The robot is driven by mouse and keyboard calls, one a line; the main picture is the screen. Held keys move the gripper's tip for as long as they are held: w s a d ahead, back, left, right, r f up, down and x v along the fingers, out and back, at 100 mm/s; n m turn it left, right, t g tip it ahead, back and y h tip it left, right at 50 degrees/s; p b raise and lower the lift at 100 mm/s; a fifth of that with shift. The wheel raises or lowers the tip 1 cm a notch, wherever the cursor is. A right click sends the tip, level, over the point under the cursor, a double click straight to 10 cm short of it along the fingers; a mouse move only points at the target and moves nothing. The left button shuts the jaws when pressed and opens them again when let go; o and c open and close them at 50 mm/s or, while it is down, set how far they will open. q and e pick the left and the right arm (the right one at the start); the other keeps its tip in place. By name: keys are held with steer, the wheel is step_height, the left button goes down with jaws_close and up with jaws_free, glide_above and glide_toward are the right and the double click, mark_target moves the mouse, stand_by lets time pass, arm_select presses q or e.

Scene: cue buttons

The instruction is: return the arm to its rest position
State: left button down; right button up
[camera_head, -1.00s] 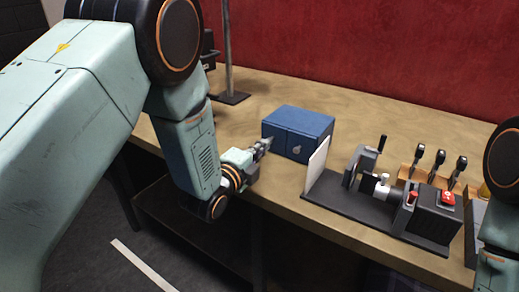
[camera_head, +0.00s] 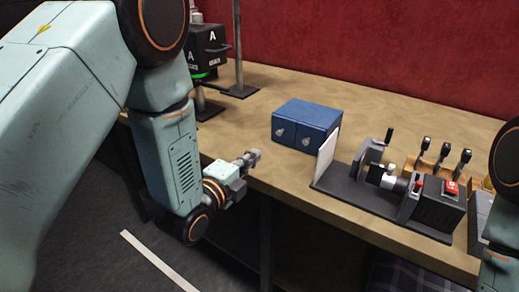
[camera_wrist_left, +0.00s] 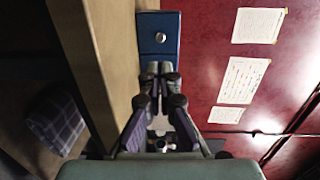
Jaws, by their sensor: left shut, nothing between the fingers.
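My left arm comes in from the left in the head view. Its gripper (camera_head: 250,158) is shut and empty, just off the front edge of the wooden table, to the left of a blue two-door cabinet (camera_head: 305,122) and apart from it. The left wrist view shows the gripper's closed fingers (camera_wrist_left: 160,70), with the blue cabinet (camera_wrist_left: 158,35) beyond them. My right arm shows only in part at the right edge of the head view; its gripper is out of the picture.
A dark fixture (camera_head: 380,185) with a white panel (camera_head: 327,155) and a red button (camera_head: 451,187) stands right of the cabinet. Several black-handled levers (camera_head: 444,152) stand behind it. A black device (camera_head: 207,45) and a metal post (camera_head: 239,50) stand at the back left. A plaid item (camera_wrist_left: 58,122) lies below.

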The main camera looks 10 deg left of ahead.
arm_select(q)
steer(key=s+f+n+g, duration=0.1)
steer(key=f+n, duration=0.1)
steer(key=s+a+f+n+g+y, duration=0.1)
steer(key=n, duration=0.1)
steer(key=s+a+f+n+g, duration=0.1)
steer(key=s+f+n, duration=0.1)
steer(key=n, duration=0.1)
steer(key=shift+s+f+y, duration=0.1)
steer(key=shift+f+y, duration=0.2)
steer(key=shift+f, duration=0.05)
steer(key=s+a+f+n+g+y, duration=0.35)
steer(key=s+f+n+g, duration=0.7)
steer(key=s+f, duration=0.65)
steer(key=s+a+f+n+g, duration=0.1)
steer(key=s+f+n, duration=0.1)
steer(key=s, duration=0.6)
steer(key=s+a+f+n+g, duration=0.1)
steer(key=s+f+n+g, duration=0.1)
steer(key=s, duration=0.6)
steer(key=shift+s, duration=0.35)
